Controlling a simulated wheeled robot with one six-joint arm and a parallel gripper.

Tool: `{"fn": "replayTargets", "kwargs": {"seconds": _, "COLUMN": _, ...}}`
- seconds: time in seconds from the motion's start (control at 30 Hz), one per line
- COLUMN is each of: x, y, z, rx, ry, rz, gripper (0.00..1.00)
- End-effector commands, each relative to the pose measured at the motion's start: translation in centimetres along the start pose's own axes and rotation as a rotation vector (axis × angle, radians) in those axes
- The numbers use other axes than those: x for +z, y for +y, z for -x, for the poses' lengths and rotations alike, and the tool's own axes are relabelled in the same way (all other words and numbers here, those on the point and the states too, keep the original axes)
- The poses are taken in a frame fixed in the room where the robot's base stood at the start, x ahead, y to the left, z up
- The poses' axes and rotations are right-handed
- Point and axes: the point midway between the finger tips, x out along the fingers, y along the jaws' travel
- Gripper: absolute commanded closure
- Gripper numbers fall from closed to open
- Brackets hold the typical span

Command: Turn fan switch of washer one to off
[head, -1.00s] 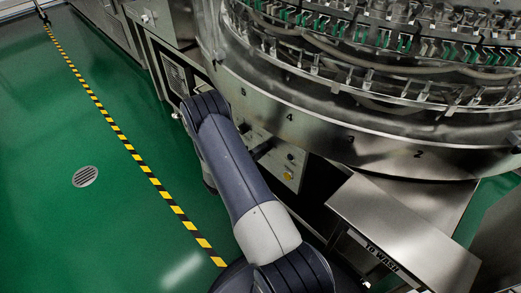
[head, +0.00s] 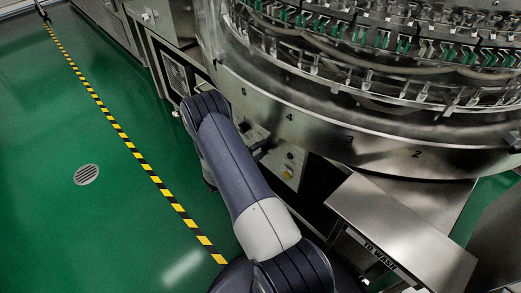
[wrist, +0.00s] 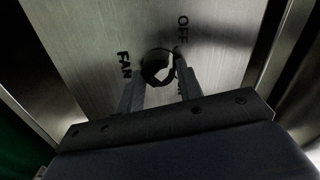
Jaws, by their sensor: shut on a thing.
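The fan switch (wrist: 158,68) is a dark round knob on a brushed metal panel (wrist: 95,35) in the wrist view. The word FAN stands to its left and OFF above it to the right. My gripper (wrist: 160,80) has one finger on each side of the knob and is shut on it. In the head view, washer one (head: 350,140) is the large round steel machine. My arm hides my gripper and the fan switch there.
A panel with small knobs (head: 288,165) shows beside my arm in the head view. A steel chute marked TO WASH (head: 390,225) juts out at the lower right. The green floor (head: 90,230) on the left is clear, with a striped line and a drain.

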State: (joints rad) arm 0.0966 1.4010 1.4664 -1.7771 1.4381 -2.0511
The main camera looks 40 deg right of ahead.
Motion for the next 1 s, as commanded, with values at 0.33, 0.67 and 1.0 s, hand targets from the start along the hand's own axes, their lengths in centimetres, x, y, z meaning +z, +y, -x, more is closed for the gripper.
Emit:
{"fn": "replayTargets", "kwargs": {"seconds": 0.33, "x": 0.0, "y": 0.1, "z": 0.0, "rx": 0.001, "ry": -0.002, "rz": 0.002, "gripper": 0.51}}
{"fn": "replayTargets", "kwargs": {"seconds": 0.67, "x": 0.0, "y": 0.0, "z": 0.1, "rx": 0.0, "ry": -0.001, "rz": 0.0, "gripper": 0.44}}
{"fn": "replayTargets", "kwargs": {"seconds": 1.0, "x": 0.1, "y": -0.1, "z": 5.0, "rx": -0.001, "ry": -0.007, "rz": 0.001, "gripper": 0.44}}
